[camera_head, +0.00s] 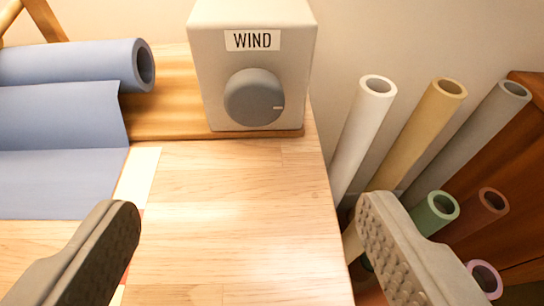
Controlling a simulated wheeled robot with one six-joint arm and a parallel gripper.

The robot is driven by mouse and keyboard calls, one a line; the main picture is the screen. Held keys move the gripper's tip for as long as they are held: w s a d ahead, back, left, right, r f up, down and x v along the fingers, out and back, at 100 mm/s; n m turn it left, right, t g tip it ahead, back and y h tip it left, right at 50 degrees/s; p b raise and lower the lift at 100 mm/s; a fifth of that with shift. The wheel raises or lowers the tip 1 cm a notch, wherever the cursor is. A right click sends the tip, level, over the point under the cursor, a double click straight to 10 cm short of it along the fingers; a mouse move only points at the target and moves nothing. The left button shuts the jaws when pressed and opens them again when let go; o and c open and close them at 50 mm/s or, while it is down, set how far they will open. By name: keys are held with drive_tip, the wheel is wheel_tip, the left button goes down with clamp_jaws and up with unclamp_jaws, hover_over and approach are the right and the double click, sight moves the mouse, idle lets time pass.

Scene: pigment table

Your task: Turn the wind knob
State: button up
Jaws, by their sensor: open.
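The wind knob (254,97) is a round grey dial with a light mark at its right side. It sits on the front face of a pale box (300,70) labelled "WIND", at the back right of the wooden table. My gripper (248,228) is open and empty. Its two dark, ridged fingers stand wide apart in the lower part of the camera view, nearer to me than the knob and not touching it. The knob appears between the fingers' directions, farther back.
A blue paper roll (100,65) lies partly unrolled on the table's left side. Several coloured rolls, among them a white tube (362,130) and a yellow tube (420,130), stand beyond the right edge. The wooden table top (235,185) before the box is clear.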

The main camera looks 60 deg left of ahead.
sight(254, 99)
drive_tip(key=x, duration=1.7)
drive_tip(key=shift+a+f, duration=0.1)
drive_tip(key=shift+f, duration=0.2)
drive_tip(key=c, duration=0.9)
